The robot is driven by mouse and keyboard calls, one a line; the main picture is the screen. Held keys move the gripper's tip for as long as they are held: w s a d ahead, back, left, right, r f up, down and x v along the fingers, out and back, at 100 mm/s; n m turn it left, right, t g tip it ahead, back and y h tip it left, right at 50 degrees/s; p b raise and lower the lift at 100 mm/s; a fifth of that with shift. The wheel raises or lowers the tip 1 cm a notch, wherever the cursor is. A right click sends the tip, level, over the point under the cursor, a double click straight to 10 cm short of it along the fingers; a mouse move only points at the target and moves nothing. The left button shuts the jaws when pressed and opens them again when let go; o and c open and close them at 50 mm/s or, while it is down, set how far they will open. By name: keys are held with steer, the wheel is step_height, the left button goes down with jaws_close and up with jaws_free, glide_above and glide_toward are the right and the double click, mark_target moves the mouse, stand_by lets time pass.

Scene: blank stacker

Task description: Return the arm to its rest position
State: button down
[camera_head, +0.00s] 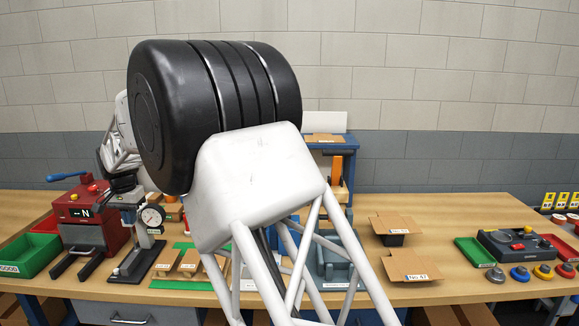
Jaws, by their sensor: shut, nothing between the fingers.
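My arm fills the middle of the head view, with a large black joint (215,105) and a white truss link in front of the bench. The far part of my arm bends down at the left behind the black joint. My gripper (123,184) shows there as a small dark shape, above the gauge stand and right of the red machine. It is shut with nothing held. Its fingertips are hard to make out, and I cannot tell how far it is above the stand.
A red machine (88,213) with a blue lever, a dial gauge stand (135,262) and a green bin (30,257) stand at left. Two open cardboard boxes (412,265) and a control panel (515,243) stand at right. My arm hides much of the blue-framed station (338,160).

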steer(key=s+d+r, duration=0.1)
steer(key=d+r, duration=0.3)
steer(key=d, duration=0.8)
steer(key=s+d+r, duration=0.2)
steer(key=d+r, duration=0.3)
steer(key=d, duration=0.6)
steer(key=s+d+r, duration=0.1)
steer(key=s+d, duration=0.2)
steer(key=d, duration=0.4)
steer(key=s+d+r+t, duration=0.1)
steer(key=s+d, duration=0.2)
steer(key=d, duration=0.3)
steer(key=s+d+r, duration=0.1)
steer(key=s+d, duration=0.2)
steer(key=d, duration=0.4)
steer(key=s+d+f, duration=0.1)
steer(key=s+d, duration=1.3)
steer(key=s+d+f, duration=0.3)
steer(key=s+d, duration=0.1)
steer(key=s, duration=0.4)
steer(key=s+d+f+t, duration=0.1)
steer(key=s+d+f, duration=0.3)
steer(key=s, duration=0.4)
steer(key=shift+s+d, duration=0.15)
steer(key=shift+d, duration=0.55)
steer(key=shift+f, duration=0.1)
